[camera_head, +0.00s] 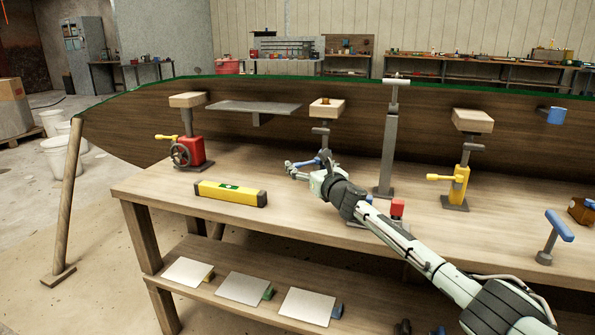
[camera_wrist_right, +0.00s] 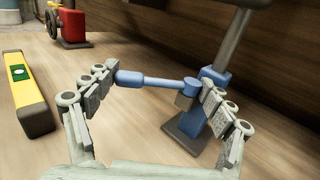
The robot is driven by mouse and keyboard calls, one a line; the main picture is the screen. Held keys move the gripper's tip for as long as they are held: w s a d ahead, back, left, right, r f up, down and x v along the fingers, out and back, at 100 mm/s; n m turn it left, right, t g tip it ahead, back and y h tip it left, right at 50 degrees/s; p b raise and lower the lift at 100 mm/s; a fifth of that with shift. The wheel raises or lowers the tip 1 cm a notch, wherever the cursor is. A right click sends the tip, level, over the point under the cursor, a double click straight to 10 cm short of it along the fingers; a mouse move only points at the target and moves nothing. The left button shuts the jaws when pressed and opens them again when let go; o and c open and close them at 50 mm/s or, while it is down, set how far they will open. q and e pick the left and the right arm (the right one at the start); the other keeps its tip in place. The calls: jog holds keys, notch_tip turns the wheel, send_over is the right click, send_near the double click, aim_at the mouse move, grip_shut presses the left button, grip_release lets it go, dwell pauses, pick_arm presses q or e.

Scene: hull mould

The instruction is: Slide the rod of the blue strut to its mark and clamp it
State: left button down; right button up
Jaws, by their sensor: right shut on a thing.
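The blue strut (camera_head: 324,154) stands on the bench before the hull, with a grey rod and a wooden pad (camera_head: 327,109) on top. In the right wrist view its blue body (camera_wrist_right: 218,88), dark base (camera_wrist_right: 185,137) and grey rod (camera_wrist_right: 236,38) show. In the head view the right gripper (camera_head: 306,167) partly covers the strut's lower part. I see no mark on the rod. My left gripper is not in view.
A red strut (camera_head: 191,152) with a handwheel stands left, a yellow strut (camera_head: 459,187) right. A grey post (camera_head: 388,150) stands just right of the blue strut. A yellow level (camera_head: 231,193) lies front left. A blue T-handle (camera_head: 558,227) stands at the right. Bench between level and strut is clear.

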jog(key=shift+s+a+r+y, duration=0.1)
jog(key=shift+a+r+y, duration=0.25)
jog(key=shift+a, duration=0.1)
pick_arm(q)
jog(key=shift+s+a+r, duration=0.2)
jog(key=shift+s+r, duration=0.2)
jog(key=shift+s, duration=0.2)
pick_arm(e)
jog(key=shift+r+n, duration=0.15)
jog(key=shift+n, duration=0.15)
jog(key=o, duration=1.3)
jog(key=shift+o, duration=1.4)
jog(key=shift+w+a+f, duration=0.2)
jog(key=shift+w+f, duration=0.05)
jog(key=shift+f, duration=0.05)
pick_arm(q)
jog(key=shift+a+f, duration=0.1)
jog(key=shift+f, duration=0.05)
pick_arm(e)
jog(key=shift+d, duration=0.4)
jog(key=shift+s+f, duration=0.1)
jog(key=shift+f, duration=0.05)
